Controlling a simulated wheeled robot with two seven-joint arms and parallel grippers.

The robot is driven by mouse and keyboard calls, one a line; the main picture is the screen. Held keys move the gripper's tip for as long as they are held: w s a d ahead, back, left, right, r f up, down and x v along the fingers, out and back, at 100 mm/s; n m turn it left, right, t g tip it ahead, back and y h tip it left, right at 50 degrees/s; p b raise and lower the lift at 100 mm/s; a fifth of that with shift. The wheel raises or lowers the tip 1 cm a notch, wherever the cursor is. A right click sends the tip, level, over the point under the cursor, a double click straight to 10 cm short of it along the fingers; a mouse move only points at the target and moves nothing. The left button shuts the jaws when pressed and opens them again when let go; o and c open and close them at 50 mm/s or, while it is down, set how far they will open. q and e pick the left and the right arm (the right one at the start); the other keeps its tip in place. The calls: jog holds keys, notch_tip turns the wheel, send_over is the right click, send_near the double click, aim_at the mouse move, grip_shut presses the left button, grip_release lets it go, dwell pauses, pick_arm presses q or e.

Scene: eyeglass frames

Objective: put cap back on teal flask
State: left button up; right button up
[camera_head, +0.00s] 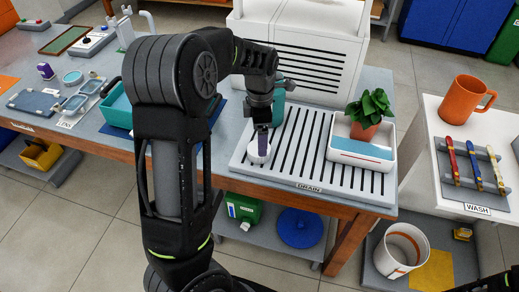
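A teal object (278,103), probably the flask, stands at the back left of the ribbed drain board, partly hidden behind my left gripper. My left gripper (262,130) points down over the left part of the board. Just below its fingers is a small rounded white piece (258,153), possibly the cap, with a dark purple part above it. I cannot tell whether the fingers are closed on it or whether it touches the board. My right gripper is not visible; only a dark piece of my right arm shows at the bottom right corner.
The drain board (240,165) also holds a white tray (338,156) with a potted plant (368,112). A white slotted cabinet (310,45) stands behind. A teal bin (117,110) is left of my arm. An orange mug (464,98) stands on the right table. The board's middle is clear.

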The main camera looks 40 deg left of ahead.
pick_arm(q)
jog(key=shift+f, duration=0.5)
jog(key=shift+f+p, duration=0.45)
jog(key=shift+f, duration=2.15)
jog(key=c, duration=1.4)
jog(key=shift+r, duration=0.15)
jog(key=shift+c, duration=0.2)
notch_tip(320, 180, up, 10)
jog(key=shift+f+b, duration=0.1)
jog(key=shift+b, duration=0.25)
